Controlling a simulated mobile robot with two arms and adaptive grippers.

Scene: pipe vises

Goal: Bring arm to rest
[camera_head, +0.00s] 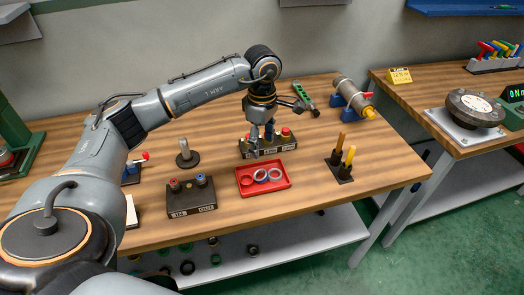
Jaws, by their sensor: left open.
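My left arm reaches in from the left over the wooden workbench (330,210). Its left gripper (261,143) points down, open, in front of the rear dark block (288,147) with a red knob, hiding part of that block. Whether the fingers touch the block cannot be told. A red tray (264,189) with several rings, orange-red and pale, lies just in front of the gripper. My right gripper is not in view.
A dark block with knobs (191,197) stands left of the tray. A peg on a round base (187,155) stands behind it. Yellow-handled tools (346,158) stand to the right. A grey cylinder with a yellow end (352,98) is at the back right. The bench's right front is clear.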

